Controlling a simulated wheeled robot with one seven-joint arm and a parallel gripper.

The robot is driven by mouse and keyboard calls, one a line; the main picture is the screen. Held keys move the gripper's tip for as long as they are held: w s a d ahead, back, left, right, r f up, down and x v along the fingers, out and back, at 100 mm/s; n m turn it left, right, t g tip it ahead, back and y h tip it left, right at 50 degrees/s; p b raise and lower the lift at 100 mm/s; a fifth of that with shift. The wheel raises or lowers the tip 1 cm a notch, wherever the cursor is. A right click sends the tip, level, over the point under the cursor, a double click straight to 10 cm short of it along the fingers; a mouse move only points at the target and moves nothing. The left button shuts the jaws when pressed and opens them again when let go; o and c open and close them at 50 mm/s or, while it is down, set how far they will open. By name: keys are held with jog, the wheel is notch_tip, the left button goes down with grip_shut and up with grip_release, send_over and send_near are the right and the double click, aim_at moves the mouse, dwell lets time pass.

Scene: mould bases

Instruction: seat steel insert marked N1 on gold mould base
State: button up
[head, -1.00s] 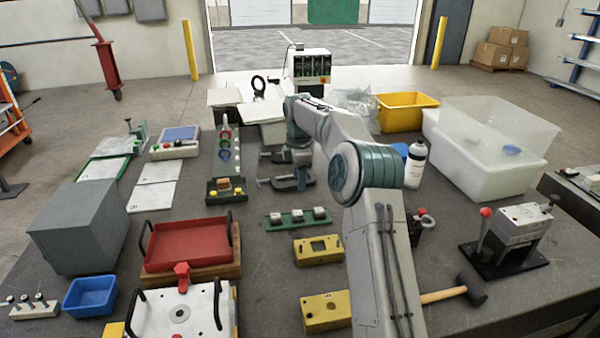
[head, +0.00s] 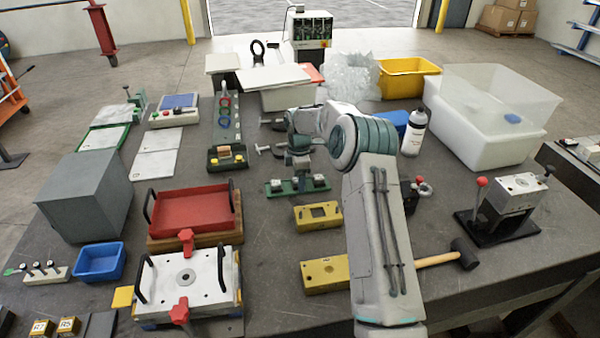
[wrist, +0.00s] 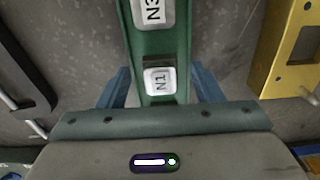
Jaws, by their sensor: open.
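The steel insert marked N1 (wrist: 158,82) sits on a green rack (wrist: 160,45) in the wrist view, with an insert marked N3 (wrist: 153,10) beyond it. In the head view the green rack (head: 270,191) shows a pale insert at each end; my gripper (head: 299,183) hides its middle. My gripper (wrist: 161,86) is open, with one blue finger on each side of the rack at N1. I cannot tell whether the fingers touch anything. A gold mould base (head: 304,217) with a rectangular opening lies just in front of the rack; it also shows in the wrist view (wrist: 268,60).
A second gold block (head: 318,284) lies nearer, beside my arm. Dark clamps (head: 268,150) lie behind the rack. A red tray (head: 190,212) and a white plate with handles (head: 205,268) stand left. A mallet (head: 466,254) lies right. Bare table shows left of the gold blocks.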

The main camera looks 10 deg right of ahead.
jog(key=c, duration=1.2)
jog(key=shift+r, duration=0.1)
jog(key=shift+c, duration=0.4)
jog(key=shift+r, duration=0.1)
jog(key=shift+r+p, duration=0.4)
jog(key=shift+r, duration=0.2)
